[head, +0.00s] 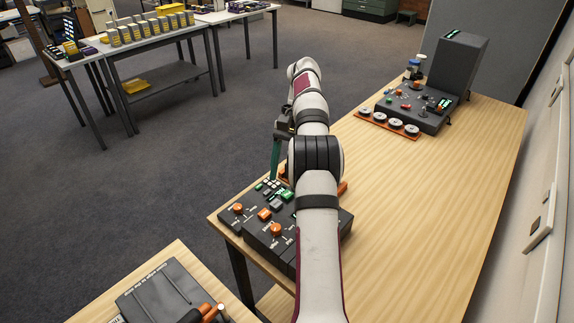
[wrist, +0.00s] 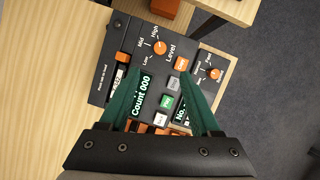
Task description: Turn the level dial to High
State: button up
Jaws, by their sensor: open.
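The level dial is an orange round knob (wrist: 160,47) on a dark control panel, with Low, Mid and High printed around it. Its pointer is too small to read surely. In the head view the knob (head: 276,230) sits near the panel's front, left of my arm. My gripper (wrist: 161,72) has two green fingers, spread apart with nothing between them. In the wrist view the dial lies just beyond the fingertips, and the gripper looks down on the panel. In the head view my gripper (head: 274,178) is over the panel's far part, partly hidden by my arm.
A second orange knob (wrist: 215,73) sits on the adjoining side panel. A Count display (wrist: 142,95), an orange slider (wrist: 122,58) and several buttons lie around the fingers. Another dark console (head: 415,110) stands at the table's far end. The wooden table (head: 430,200) between is clear.

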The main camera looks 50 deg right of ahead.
jog(key=shift+v, duration=1.25)
